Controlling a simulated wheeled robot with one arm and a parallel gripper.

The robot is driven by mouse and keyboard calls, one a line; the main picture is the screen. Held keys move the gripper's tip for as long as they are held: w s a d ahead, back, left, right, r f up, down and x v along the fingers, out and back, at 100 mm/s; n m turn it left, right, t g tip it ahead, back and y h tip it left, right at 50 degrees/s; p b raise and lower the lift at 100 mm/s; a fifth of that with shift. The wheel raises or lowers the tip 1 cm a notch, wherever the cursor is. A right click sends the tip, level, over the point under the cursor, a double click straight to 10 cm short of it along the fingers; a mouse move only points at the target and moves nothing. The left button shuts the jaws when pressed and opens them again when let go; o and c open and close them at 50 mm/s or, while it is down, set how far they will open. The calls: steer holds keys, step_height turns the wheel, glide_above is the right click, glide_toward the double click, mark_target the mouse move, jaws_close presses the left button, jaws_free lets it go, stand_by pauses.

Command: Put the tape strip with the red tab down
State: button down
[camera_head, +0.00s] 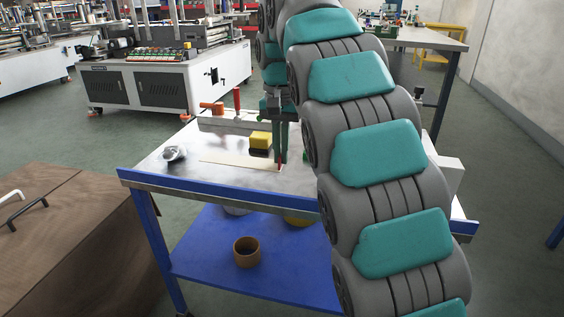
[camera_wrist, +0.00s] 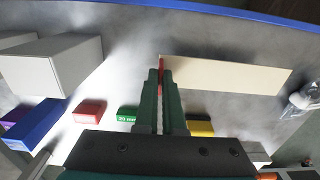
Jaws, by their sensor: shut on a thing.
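The tape strip (camera_head: 235,160) is a long, flat beige piece above or on the metal table top; I cannot tell whether it touches. Its red tab (camera_head: 279,168) is at the right end in the head view. In the wrist view the strip (camera_wrist: 225,75) runs to the right from my gripper, and the red tab (camera_wrist: 161,72) shows between the fingertips. My gripper (camera_head: 281,163) points down and is shut on the red tab; it also shows in the wrist view (camera_wrist: 162,82). My arm hides the table's right part in the head view.
A yellow and black block (camera_head: 260,141) stands behind the strip. A clear crumpled item (camera_head: 174,153) lies left. Red (camera_wrist: 89,112), green (camera_wrist: 127,113) and blue (camera_wrist: 36,123) blocks and a white box (camera_wrist: 55,66) are nearby.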

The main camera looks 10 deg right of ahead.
steer(key=shift+w+d, duration=0.15)
steer(key=shift+f, duration=1.7)
steer(key=shift+f, duration=0.15)
steer(key=shift+f, duration=0.25)
steer(key=c, duration=1)
jaws_free()
steer(key=shift+r, duration=0.15)
